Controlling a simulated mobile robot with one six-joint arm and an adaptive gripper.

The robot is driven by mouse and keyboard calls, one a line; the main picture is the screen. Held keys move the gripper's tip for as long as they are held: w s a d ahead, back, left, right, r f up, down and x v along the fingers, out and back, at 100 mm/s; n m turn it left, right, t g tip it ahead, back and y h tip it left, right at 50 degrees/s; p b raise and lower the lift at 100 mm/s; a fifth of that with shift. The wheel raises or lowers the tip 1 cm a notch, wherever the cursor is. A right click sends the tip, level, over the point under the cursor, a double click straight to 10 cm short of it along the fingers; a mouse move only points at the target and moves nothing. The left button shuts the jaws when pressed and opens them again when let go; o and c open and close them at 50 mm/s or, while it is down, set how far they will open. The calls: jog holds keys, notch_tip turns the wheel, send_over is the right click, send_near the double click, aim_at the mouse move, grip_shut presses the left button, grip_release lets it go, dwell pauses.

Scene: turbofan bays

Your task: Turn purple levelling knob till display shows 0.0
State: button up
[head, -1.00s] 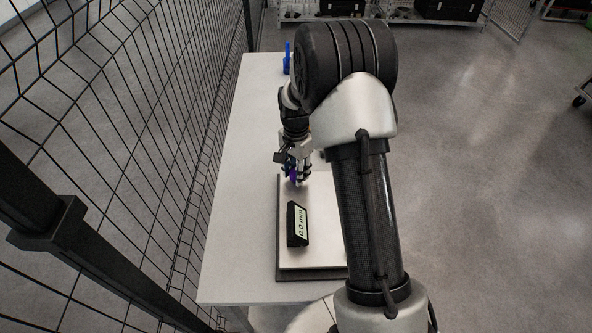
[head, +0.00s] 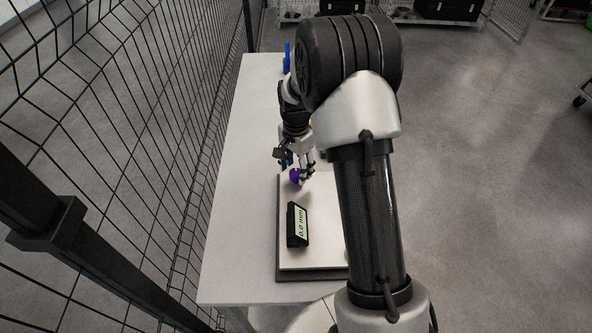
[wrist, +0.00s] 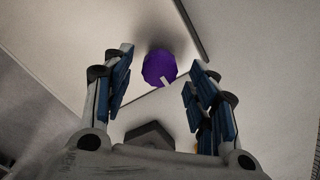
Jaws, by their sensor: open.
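The purple levelling knob (head: 295,176) sits at the far left corner of a pale plate (head: 314,258) on the table. In the wrist view the knob (wrist: 159,66) shows a small white mark on its lower edge. The black display (head: 297,224) stands on the plate nearer to me and reads 0.0 mm. My gripper (head: 300,168) is just above and behind the knob.
The table (head: 235,200) is clear to the left of the plate. A blue object (head: 287,57) stands at its far end. A black wire mesh fence (head: 150,120) runs along the left side. Open floor (head: 480,180) lies to the right.

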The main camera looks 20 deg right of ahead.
aim_at(296, 172)
notch_tip(296, 172, up, 10)
jog(key=shift+r, duration=0.2)
dwell(0.4)
jog(key=s+a+r+n+t+b, duration=0.1)
jog(key=s+a+r+n, duration=0.2)
jog(key=s+r, duration=0.35)
jog(key=s+a+r+n+t, duration=0.1)
jog(key=s+a+r+n, duration=0.3)
jog(key=s, duration=0.3)
jog(key=s+a+n+t+b, duration=0.1)
jog(key=s+n, duration=0.5)
jog(key=s, duration=0.9)
jog(key=a+t, duration=0.1)
jog(key=a, duration=0.1)
jog(key=shift+s+a+n+t+b, duration=0.25)
jog(key=shift+a+n+t+b, duration=0.05)
jog(key=shift+a, duration=0.05)
jog(key=shift+r, duration=0.1)
